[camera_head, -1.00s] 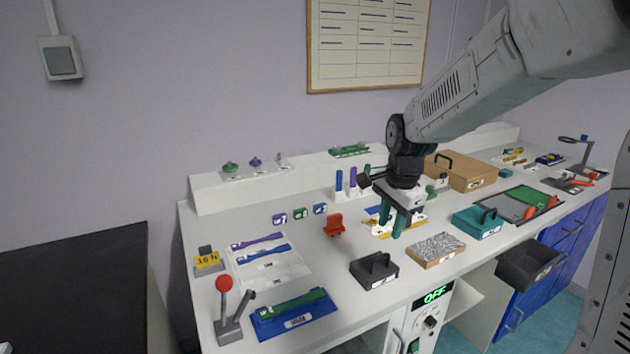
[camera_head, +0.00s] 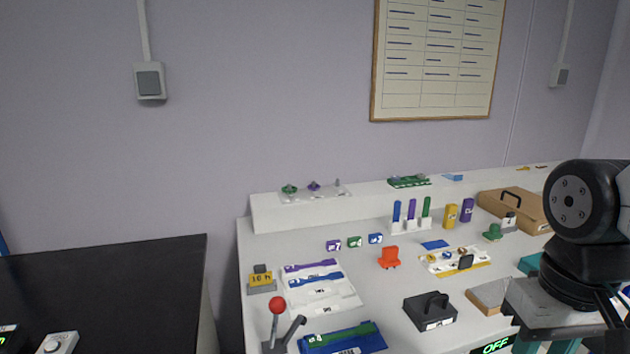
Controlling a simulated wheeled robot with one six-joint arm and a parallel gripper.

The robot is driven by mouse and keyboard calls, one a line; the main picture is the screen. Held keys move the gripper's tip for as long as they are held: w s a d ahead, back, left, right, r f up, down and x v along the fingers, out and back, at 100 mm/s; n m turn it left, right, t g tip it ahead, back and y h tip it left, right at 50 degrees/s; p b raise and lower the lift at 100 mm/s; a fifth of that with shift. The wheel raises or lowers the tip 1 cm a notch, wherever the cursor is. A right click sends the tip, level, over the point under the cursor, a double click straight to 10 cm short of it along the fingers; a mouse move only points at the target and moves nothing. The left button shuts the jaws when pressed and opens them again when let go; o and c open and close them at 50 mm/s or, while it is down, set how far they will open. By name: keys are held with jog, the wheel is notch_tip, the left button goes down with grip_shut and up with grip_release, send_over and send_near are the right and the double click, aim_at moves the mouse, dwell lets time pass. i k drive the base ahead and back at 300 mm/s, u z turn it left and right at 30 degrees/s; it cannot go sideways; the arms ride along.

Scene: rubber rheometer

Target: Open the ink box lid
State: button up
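A small black box (camera_head: 430,311) with a black handle on top and a pale label on its front sits closed near the bench's front edge; it looks like the ink box, but I cannot read the label. My gripper (camera_head: 562,346) is at the lower right, to the right of the black box and apart from it. Its black wrist and grey body show, but its fingertips are cut off by the bottom edge. I cannot see whether it is open or holds anything.
A speckled tray (camera_head: 487,296) lies between the black box and my gripper. A red clip-like piece (camera_head: 389,257) and a white-yellow tray (camera_head: 440,263) stand behind. A brown handled box (camera_head: 513,208) is at the back right. A red-knobbed lever (camera_head: 277,306) rises at the front left.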

aim_at(432, 299)
jog(key=z, duration=1.6)
jog(key=k, duration=1.05)
jog(key=u, duration=1.5)
jog(key=i, duration=0.5)
jog(key=z, duration=0.05)
